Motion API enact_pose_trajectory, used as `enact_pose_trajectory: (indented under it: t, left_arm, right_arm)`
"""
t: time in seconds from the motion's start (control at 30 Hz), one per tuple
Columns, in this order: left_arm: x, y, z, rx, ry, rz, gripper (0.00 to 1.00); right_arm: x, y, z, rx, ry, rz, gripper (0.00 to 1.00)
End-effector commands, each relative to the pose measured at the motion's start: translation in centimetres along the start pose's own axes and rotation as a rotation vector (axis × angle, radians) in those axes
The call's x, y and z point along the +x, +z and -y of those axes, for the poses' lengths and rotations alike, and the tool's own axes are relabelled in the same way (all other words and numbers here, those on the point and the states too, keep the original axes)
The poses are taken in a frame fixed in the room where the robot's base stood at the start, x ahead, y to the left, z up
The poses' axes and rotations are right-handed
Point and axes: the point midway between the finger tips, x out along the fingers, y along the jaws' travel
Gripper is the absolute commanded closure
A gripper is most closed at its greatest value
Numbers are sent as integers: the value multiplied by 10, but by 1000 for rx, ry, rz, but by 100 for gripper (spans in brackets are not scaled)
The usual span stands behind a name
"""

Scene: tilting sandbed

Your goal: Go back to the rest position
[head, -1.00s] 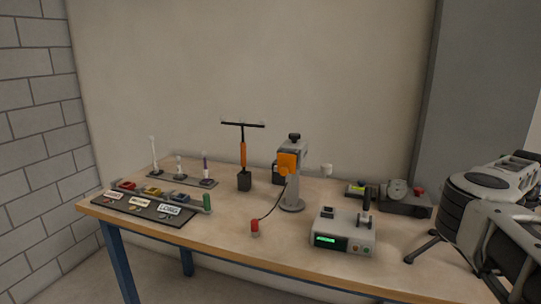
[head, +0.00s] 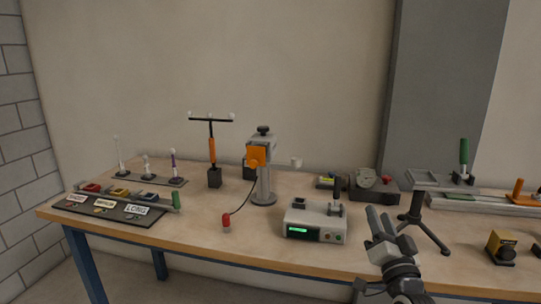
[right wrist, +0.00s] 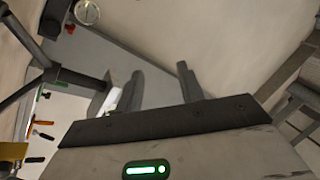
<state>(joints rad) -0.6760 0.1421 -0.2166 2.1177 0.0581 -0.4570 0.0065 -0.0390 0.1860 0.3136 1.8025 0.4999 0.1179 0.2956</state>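My right gripper (head: 379,212) shows in the head view at the front right of the workbench (head: 185,235), its fingers pointing up in the picture. It appears just right of the grey box with the green display (head: 316,222); I cannot tell how high it is above the bench. In the right wrist view its two fingers (right wrist: 160,70) stand apart with nothing between them, so it is open and empty. My left gripper is in neither view.
A black tripod stand (head: 416,218) is close right of my right gripper. An orange-headed post (head: 263,170) stands mid-bench, with a red corded piece (head: 226,222) before it. A yellow block (head: 501,246) and a railed fixture (head: 478,203) are at right. The front middle of the bench is mostly clear.

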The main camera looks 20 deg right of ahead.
Motion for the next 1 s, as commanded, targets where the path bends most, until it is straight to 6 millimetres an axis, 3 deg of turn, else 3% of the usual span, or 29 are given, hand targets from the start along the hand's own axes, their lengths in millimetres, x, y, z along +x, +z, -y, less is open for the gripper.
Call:
enact_pose_trajectory:
  t: [0.03, 0.1, 0.17, 0.3, 0.4, 0.53, 0.6, 0.7, 1.0]
  left_arm:
    - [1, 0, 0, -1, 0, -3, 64]
    - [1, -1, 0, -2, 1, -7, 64]
    - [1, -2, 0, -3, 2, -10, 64]
    - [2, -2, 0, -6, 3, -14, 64]
    - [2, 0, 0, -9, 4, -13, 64]
    - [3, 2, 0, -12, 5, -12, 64]
    - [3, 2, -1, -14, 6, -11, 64]
    - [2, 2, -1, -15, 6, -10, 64]
    - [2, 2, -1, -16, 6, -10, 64]
  right_arm:
    - [-24, 36, 8, -56, -13, 117, 62]
    - [-56, 77, 20, -131, -35, 263, 62]
    - [-88, 109, 30, -192, -57, 385, 62]
    - [-172, 170, 52, -321, -120, 657, 62]
    - [-233, 198, 67, -395, -168, 826, 62]
    - [-295, 216, 83, -462, -223, 986, 62]
    - [-317, 220, 88, -484, -243, 1042, 62]
    - [-334, 222, 93, -501, -260, 1085, 62]
    - [-338, 223, 94, -506, -264, 1095, 62]
